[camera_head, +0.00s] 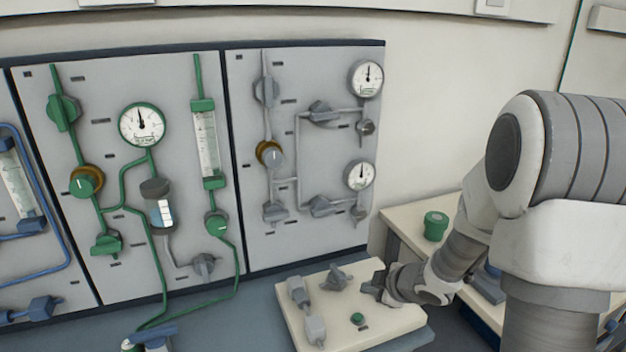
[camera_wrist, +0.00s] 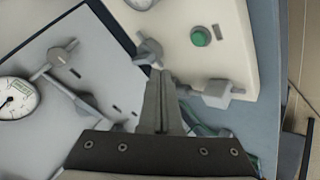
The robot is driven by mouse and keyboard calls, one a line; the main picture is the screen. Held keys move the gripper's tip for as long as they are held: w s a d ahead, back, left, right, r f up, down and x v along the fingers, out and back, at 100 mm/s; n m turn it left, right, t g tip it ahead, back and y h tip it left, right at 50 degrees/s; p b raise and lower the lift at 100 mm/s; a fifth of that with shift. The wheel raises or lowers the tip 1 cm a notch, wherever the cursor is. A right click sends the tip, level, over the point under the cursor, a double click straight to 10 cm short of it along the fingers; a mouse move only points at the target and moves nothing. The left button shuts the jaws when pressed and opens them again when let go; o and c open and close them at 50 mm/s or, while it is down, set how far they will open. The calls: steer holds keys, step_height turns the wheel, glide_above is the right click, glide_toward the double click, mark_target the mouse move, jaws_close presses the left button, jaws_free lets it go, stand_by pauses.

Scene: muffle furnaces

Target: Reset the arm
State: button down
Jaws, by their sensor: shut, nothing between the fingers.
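My gripper (camera_head: 376,283) is above the right part of a cream-coloured board (camera_head: 380,325) in the head view, with my arm reaching in from the right. In the wrist view my gripper (camera_wrist: 161,80) is shut, its two fingers together and nothing between them. The fingertips overlap the picture close to a grey valve knob (camera_wrist: 149,50). Whether they touch it I cannot tell. A green button (camera_wrist: 200,37) sits on the board, also seen in the head view (camera_head: 357,319).
Wall panels with green piping, gauges (camera_head: 142,124) and valves stand behind the board. Grey fittings (camera_head: 298,291) stand on the board's left side. A green container (camera_head: 435,226) stands on a side table (camera_head: 400,222) near my arm.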

steer(key=s+d+r+m+h+p, duration=0.1)
steer(key=s+d+r+m+h, duration=0.1)
steer(key=r, duration=0.4)
steer(key=s+d+r+m+h+p, duration=0.2)
steer(key=r+m, duration=0.1)
steer(key=r, duration=0.4)
steer(key=s+d+r+m+h+p, duration=0.1)
steer(key=s+d+r+m+h, duration=0.1)
steer(key=r, duration=0.4)
steer(key=s+a+r+m+g+y+p, duration=0.1)
steer(key=s+r, duration=0.4)
steer(key=s, duration=0.5)
steer(key=s+a+r+m+g+y+p, duration=0.1)
steer(key=s+a+r+m+p, duration=0.3)
steer(key=s, duration=0.6)
steer(key=a+r+m, duration=0.1)
steer(key=a+m, duration=0.1)
steer(key=shift+s+a, duration=0.15)
steer(key=shift+a, duration=0.15)
steer(key=shift+a, duration=0.1)
stand_by(0.6)
